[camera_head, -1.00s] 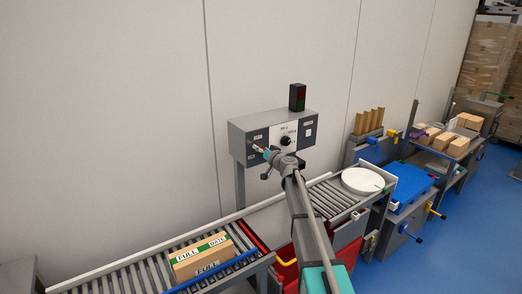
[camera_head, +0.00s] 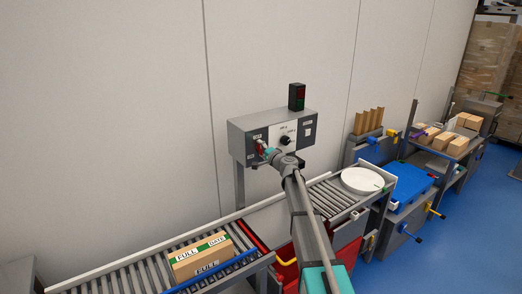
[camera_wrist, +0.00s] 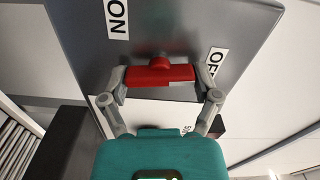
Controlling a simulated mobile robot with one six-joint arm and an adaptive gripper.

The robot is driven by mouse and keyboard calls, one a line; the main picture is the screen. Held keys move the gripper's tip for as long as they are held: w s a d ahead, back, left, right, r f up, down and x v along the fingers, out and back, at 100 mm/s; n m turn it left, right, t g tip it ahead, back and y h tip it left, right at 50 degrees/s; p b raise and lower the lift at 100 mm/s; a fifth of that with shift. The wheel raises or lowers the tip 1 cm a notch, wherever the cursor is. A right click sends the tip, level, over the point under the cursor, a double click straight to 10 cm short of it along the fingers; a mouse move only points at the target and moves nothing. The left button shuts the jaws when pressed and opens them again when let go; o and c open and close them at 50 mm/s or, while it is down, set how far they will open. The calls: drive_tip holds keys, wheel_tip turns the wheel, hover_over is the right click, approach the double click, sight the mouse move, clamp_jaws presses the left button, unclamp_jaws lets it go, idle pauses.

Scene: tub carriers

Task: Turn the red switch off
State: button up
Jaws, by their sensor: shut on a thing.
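The red switch (camera_wrist: 160,74) shows in the wrist view as a red bar with a round knob at its upper middle, on a grey panel face. An ON label (camera_wrist: 117,18) is at its upper left and an OFF label (camera_wrist: 214,63) at its right. My gripper (camera_wrist: 160,82) is shut on the red switch, one finger at each end of the bar. In the head view my gripper (camera_head: 265,152) is at the left part of the grey control box (camera_head: 238,138), and the switch is mostly hidden there.
A black dial (camera_head: 286,140) is on the control box right of my gripper, and a dark signal light (camera_head: 297,97) stands on top. Below is a roller conveyor (camera_head: 130,280) with a carton (camera_head: 201,257). A white round plate (camera_head: 362,180) lies to the right.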

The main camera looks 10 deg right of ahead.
drive_tip(key=shift+w+m, duration=0.1)
drive_tip(key=shift+m, duration=0.9)
drive_tip(key=o, duration=1)
drive_tip(key=shift+c, duration=0.2)
drive_tip(key=v, duration=1.2)
